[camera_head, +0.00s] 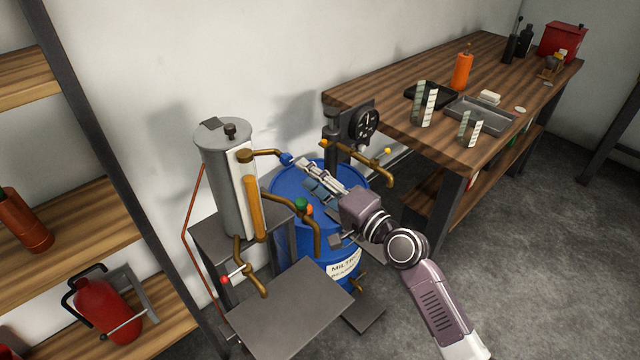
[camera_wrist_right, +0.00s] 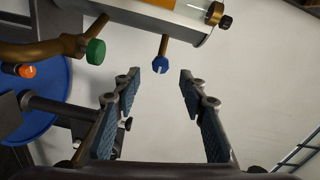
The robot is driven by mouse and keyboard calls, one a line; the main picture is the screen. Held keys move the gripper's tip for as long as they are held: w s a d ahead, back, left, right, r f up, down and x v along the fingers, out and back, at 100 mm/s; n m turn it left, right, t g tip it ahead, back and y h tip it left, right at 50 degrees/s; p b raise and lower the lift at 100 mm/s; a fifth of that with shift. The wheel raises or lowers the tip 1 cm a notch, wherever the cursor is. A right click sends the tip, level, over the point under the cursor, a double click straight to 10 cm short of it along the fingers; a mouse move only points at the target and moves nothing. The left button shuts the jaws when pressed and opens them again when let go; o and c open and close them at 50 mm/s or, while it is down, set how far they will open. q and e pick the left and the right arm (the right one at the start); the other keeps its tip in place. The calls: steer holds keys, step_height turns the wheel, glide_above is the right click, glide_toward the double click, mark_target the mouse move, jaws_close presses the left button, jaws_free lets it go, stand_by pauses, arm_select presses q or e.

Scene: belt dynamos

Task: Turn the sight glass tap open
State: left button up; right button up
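The sight glass is an amber upright tube (camera_head: 252,205) on the front of a grey cylinder (camera_head: 222,165); part of it shows in the right wrist view (camera_wrist_right: 165,3). A blue knob (camera_head: 286,159) sits on the end of a brass pipe near its top. In the right wrist view the blue knob (camera_wrist_right: 160,65) is just beyond and between my fingertips, with no contact visible. A green knob (camera_head: 300,204) is on a lower brass pipe. I cannot tell which knob is the sight glass tap. My right gripper (camera_head: 309,175) is open and empty. My left gripper is out of view.
A blue drum (camera_head: 283,240) stands below the pipes. A grey plate (camera_head: 290,310) is in front. A workbench (camera_head: 380,97) stands right, shelves (camera_head: 70,215) left.

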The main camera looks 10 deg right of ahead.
steer(key=shift+v, duration=1.65)
